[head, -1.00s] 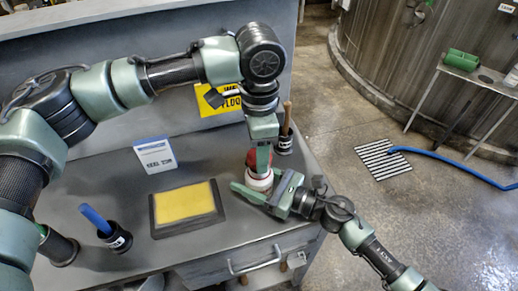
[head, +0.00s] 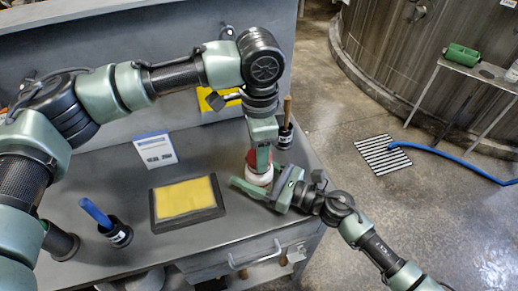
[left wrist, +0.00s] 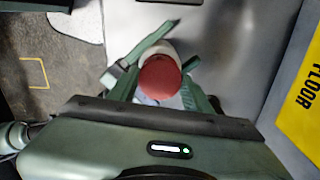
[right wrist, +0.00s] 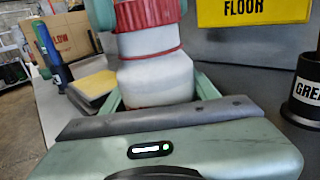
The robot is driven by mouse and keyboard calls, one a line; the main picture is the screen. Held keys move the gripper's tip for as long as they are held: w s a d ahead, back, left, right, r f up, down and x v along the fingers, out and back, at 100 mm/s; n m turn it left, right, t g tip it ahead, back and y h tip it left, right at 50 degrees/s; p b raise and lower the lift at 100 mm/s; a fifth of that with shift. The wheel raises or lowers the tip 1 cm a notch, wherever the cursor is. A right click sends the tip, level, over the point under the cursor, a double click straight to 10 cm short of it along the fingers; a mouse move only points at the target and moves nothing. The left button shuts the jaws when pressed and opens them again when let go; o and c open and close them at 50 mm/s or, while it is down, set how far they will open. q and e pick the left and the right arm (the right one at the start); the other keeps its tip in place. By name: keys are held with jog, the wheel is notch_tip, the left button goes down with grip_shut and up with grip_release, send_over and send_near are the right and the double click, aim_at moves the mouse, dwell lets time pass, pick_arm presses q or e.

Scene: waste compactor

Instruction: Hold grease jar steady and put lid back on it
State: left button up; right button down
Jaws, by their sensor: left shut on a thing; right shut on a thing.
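The white grease jar (head: 259,177) stands upright near the right end of the workbench. My right gripper (head: 264,182) is shut around its body from the right; the white body fills the middle of the right wrist view (right wrist: 155,78). The red lid (head: 251,158) is at the top of the jar. My left gripper (head: 262,157) comes down from above and is shut on the lid, which shows as a red disc between its fingers in the left wrist view (left wrist: 159,76). The lid appears in line with the jar's mouth; I cannot tell whether it is fully seated.
A yellow pad in a black frame (head: 186,198) lies left of the jar. A dark cup with a wooden handle (head: 284,138) stands close behind it. The bench's right edge is close.

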pick_arm(q)
jog(key=shift+f, duration=0.55)
jog(key=m, duration=0.5)
jog(key=shift+m, duration=0.3)
jog(key=m, duration=0.4)
jog(key=shift+m, duration=0.4)
jog(key=m, duration=1.1)
jog(key=shift+m, duration=0.4)
jog(key=m, duration=0.7)
jog(key=shift+w+f, duration=0.1)
jog(key=m, duration=0.4)
jog(key=shift+m, duration=0.4)
